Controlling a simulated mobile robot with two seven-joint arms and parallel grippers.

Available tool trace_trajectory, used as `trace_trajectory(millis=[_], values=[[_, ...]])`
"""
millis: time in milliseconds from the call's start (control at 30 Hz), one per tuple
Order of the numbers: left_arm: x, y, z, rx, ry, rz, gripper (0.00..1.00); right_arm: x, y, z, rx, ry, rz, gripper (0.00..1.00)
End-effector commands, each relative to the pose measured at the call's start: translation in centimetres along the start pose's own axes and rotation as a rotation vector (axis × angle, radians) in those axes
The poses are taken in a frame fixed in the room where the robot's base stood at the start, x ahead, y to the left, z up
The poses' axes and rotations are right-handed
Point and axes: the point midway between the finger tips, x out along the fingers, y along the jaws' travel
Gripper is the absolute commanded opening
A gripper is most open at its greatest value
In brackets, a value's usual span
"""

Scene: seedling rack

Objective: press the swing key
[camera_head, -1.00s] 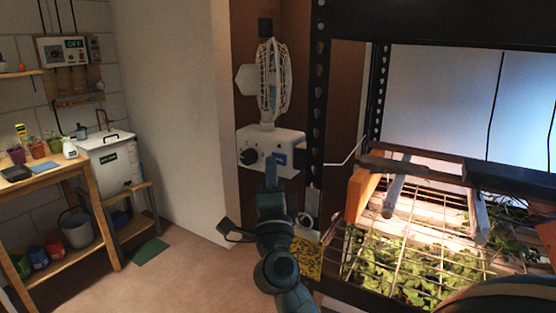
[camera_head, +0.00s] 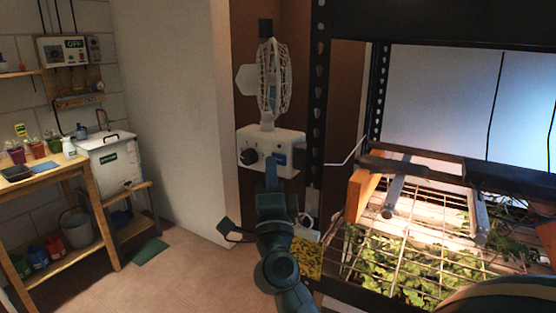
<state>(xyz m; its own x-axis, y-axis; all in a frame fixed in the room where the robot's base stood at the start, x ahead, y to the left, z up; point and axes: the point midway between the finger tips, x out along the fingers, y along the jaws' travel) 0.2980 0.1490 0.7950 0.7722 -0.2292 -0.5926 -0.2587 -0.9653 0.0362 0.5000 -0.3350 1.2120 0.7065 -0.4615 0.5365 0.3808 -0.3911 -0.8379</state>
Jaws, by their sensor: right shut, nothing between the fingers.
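A white fan (camera_head: 274,85) with a wire cage stands on a white control box (camera_head: 287,140) beside the black rack post. The box front has a dark round knob (camera_head: 249,157) at the left and a small blue patch (camera_head: 281,159) at the right. I cannot tell for sure which part is the swing key. My right gripper (camera_head: 271,162) is shut and empty, pointing up, with its tip in front of the box between the knob and the blue patch. It hides part of the box's lower front, and I cannot tell whether it touches. My left gripper is not in view.
The black rack post (camera_head: 317,110) stands just right of the box. A wire grid (camera_head: 390,235) over lit seedlings lies at the right. A yellow speckled card (camera_head: 308,258) is beside my arm.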

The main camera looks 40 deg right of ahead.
Motion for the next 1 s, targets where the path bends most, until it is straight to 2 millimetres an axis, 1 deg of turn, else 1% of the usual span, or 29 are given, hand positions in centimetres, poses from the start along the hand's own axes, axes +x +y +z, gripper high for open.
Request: trace_trajectory(millis=[233, 1000], values=[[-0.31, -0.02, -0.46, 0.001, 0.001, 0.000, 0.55, 0.61, 0.36, -0.42, -0.002, 0.000, 0.001, 0.00], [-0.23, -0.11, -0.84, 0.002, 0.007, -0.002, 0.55, 0.77, 0.52, -0.56, 0.000, 0.000, 0.000, 0.00]])
